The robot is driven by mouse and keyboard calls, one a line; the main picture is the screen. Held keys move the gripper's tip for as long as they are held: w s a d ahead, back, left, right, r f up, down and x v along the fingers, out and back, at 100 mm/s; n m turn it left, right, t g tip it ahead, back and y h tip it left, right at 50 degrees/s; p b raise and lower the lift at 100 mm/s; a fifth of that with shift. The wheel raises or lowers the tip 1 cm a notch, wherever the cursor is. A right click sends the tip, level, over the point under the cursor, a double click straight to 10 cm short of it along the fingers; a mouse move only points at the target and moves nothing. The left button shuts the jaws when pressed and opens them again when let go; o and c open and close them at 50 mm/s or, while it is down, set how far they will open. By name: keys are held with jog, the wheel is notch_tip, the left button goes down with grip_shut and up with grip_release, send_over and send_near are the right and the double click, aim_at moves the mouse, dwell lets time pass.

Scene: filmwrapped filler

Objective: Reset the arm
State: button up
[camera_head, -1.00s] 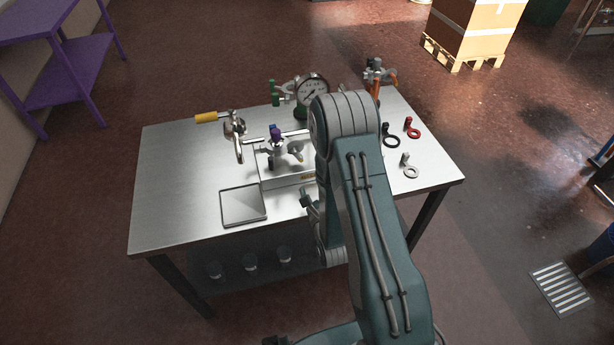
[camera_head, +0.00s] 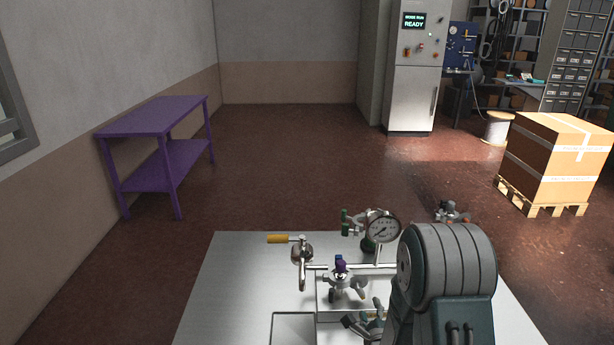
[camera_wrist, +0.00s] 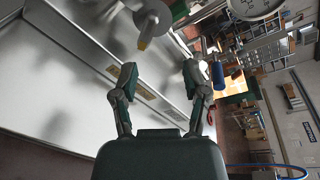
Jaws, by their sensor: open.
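My gripper (camera_wrist: 157,72) is open in the wrist view, its two jointed fingers spread apart with nothing between them.
A purple shelf (camera_head: 150,122) stands at left, a carton on a pallet (camera_head: 548,160) at right. The floor behind the table is clear.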

jog(key=s+r+n+g, duration=0.3)
jog(key=r+n, duration=0.3)
jog(key=r, duration=0.1)
jog(key=s+r+n+g, duration=0.2)
jog(key=r+n, duration=0.4)
jog(key=r, duration=0.2)
jog(key=s+r+n+g, duration=0.1)
jog(key=s+r+n, duration=0.2)
jog(key=s, duration=0.4)
jog(key=s+r+n+g, duration=0.2)
jog(key=s+n, duration=0.3)
jog(key=s, duration=0.3)
jog(key=s+a+r+n+g, duration=0.1)
jog(key=s+r+n+g, duration=0.1)
jog(key=s+n, duration=0.3)
jog(key=s+r, duration=0.1)
jog(key=s, duration=0.1)
jog(key=shift+s+r, duration=0.3)
jog(key=shift+s, duration=0.1)
